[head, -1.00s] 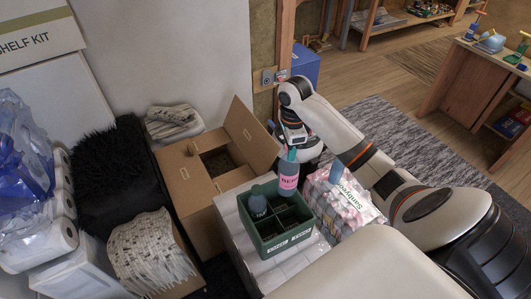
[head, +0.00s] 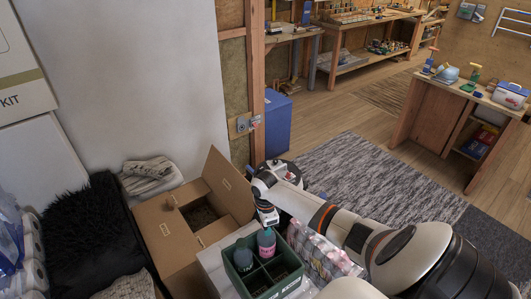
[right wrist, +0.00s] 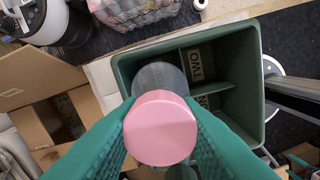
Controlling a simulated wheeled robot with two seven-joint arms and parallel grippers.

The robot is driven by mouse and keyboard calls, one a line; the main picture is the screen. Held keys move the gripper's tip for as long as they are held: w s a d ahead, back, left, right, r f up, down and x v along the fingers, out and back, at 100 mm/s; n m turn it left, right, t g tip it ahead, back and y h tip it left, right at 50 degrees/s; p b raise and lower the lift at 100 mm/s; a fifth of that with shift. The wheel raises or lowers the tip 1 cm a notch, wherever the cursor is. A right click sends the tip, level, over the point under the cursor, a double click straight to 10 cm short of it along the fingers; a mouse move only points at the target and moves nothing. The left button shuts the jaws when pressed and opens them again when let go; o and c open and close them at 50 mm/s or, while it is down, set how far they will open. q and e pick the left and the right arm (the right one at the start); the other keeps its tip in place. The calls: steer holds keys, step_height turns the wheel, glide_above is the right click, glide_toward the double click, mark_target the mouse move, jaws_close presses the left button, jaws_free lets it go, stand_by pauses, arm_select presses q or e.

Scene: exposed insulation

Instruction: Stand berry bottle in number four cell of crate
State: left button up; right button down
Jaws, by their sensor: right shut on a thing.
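The berry bottle (head: 266,246), blue-grey with a pink label, is upright at the back of the green crate (head: 275,292). My right gripper (head: 266,232), with teal fingers, is shut on its top from above. In the right wrist view the bottle's pink cap (right wrist: 160,128) is between the fingers, and the crate (right wrist: 252,70) lies beyond, with "TWO" readable on an inner wall. How deep the bottle sits in its cell cannot be told. A second, dark bottle (head: 243,260) stands in the crate's left cell. My left gripper is not in view.
A cardboard box (head: 175,225) with raised flaps stands left of the crate. A flowery wrapped pack (head: 315,255) is close on its right, beneath my right arm. A wall and wooden post (head: 257,80) rise behind. Open floor with a grey rug (head: 370,180) lies beyond.

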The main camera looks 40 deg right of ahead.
step_height(320, 180, down, 3)
steer(key=shift+r, duration=0.15)
steer(key=shift+w+f, duration=0.1)
steer(key=shift+f, duration=0.3)
steer(key=c, duration=1)
jaws_free()
steer(key=shift+c, duration=0.2)
step_height(320, 180, up, 12)
steer(key=shift+r+b, duration=0.15)
steer(key=shift+b, duration=0.2)
